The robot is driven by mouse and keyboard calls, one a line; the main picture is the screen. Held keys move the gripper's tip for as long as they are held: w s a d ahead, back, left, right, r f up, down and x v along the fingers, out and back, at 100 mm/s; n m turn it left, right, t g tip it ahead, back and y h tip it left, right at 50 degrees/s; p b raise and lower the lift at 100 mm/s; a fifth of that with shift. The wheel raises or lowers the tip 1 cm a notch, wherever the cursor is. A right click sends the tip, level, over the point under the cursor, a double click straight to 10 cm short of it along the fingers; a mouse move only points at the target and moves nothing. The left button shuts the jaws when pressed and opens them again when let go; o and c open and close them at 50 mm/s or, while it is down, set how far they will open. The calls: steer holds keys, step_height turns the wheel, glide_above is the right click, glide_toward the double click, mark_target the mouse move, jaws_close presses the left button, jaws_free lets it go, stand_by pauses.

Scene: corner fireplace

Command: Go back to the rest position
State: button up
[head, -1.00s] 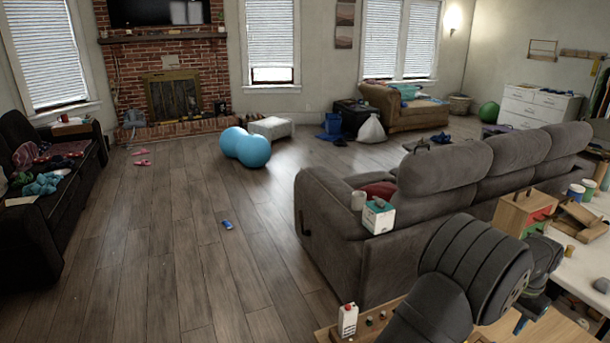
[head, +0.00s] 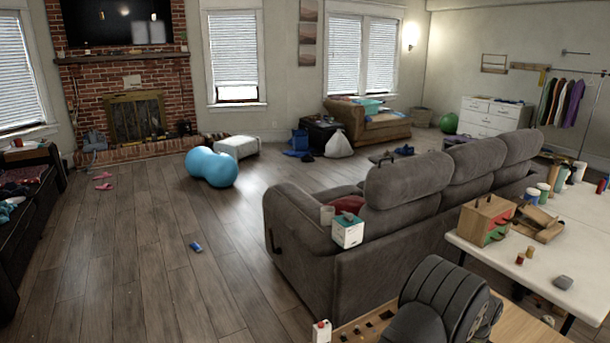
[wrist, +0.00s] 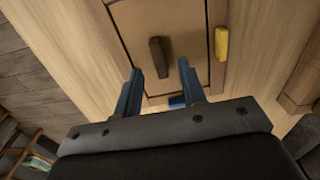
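My gripper (wrist: 160,68) shows in the wrist view with its two blue fingers apart and nothing between them. Beyond the fingertips is a pale wooden surface with a panel outlined by dark lines. A dark brown block (wrist: 159,57) is on the panel, just past the gap between the fingers. I cannot tell whether the fingers touch anything. In the head view only a dark, rounded part of my arm shows at the bottom, and the gripper is out of that view.
A yellow piece (wrist: 221,43) and a blue piece (wrist: 177,101) lie near the fingers. A wooden table (head: 540,322) is at the bottom, with a white-red carton (head: 321,331). A white table (head: 580,245) at the right holds a wooden drawer box (head: 480,218) and several containers. A grey sofa (head: 335,265) stands behind.

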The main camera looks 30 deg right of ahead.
step_height(320, 180, down, 2)
steer(key=shift+f, duration=0.15)
stand_by(0.4)
step_height(320, 180, up, 17)
step_height(320, 180, down, 17)
steer(key=shift+f, duration=0.15)
step_height(320, 180, up, 8)
steer(key=shift+s+a+n, duration=0.2)
steer(key=shift+a+n, duration=0.2)
stand_by(0.4)
